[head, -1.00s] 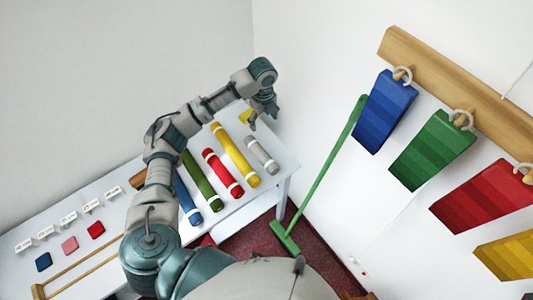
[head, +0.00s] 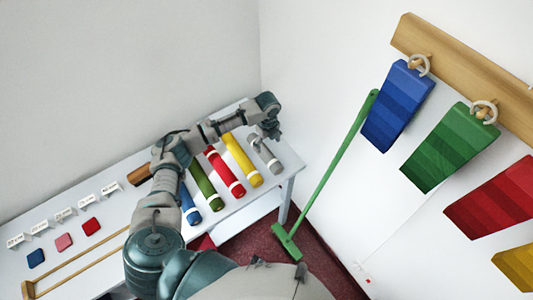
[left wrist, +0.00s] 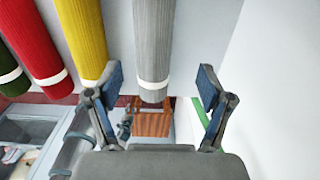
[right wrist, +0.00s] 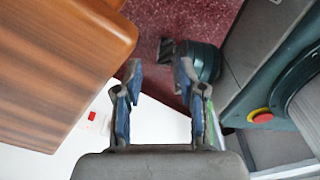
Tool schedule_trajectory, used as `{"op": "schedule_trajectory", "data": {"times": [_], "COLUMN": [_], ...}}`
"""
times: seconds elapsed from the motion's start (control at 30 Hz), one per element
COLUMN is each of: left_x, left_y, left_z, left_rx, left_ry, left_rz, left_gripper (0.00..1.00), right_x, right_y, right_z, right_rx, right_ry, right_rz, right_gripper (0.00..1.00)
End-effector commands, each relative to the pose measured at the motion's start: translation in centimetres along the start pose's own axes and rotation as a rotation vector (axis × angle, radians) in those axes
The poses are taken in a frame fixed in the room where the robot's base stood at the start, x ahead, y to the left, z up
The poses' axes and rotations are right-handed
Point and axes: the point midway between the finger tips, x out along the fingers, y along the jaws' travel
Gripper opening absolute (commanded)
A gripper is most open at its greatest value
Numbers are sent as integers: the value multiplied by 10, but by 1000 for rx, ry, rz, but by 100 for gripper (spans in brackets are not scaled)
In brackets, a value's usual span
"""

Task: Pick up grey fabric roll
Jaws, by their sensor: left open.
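The grey fabric roll (head: 266,157) lies at the right end of the row of rolls on the white table. It has a white band near its near end. My left gripper (head: 270,134) is at the roll's far end in the head view, partly covering it. In the left wrist view the grey roll (left wrist: 153,42) runs down between the two open fingers of my left gripper (left wrist: 160,80), apart from both. My right gripper (right wrist: 160,76) shows in the right wrist view, open and empty, away from the rolls.
The yellow roll (head: 241,160) lies just left of the grey one, then red (head: 224,171), green and blue rolls. The table (head: 287,160) ends just right of the grey roll. A green broom (head: 335,165) leans on the wall. Brown wooden furniture (right wrist: 60,60) is close to my right gripper.

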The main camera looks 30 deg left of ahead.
Motion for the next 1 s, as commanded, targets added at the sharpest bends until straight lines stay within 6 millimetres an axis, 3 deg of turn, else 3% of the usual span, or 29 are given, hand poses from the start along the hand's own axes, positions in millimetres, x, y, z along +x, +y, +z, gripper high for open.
{"op": "schedule_trajectory", "data": {"times": [0.27,0.5,0.8,0.87,1.0], "left_x": [26,61,67,68,68], "left_y": [3,4,4,4,4], "left_z": [2,2,1,2,3], "left_rx": [-1,-1,0,0,0], "left_ry": [0,-1,-3,-2,-1], "left_rz": [2,2,1,1,1], "left_gripper": [80,80,80,68,33], "right_x": [-2,-4,-4,-4,-4], "right_y": [-1,-4,-3,-1,3], "right_z": [0,-2,-1,-1,0], "right_rx": [2,4,3,2,0], "right_ry": [-1,0,0,0,-1], "right_rz": [-1,-5,-4,-2,3], "right_gripper": [40,40,40,40,40]}}
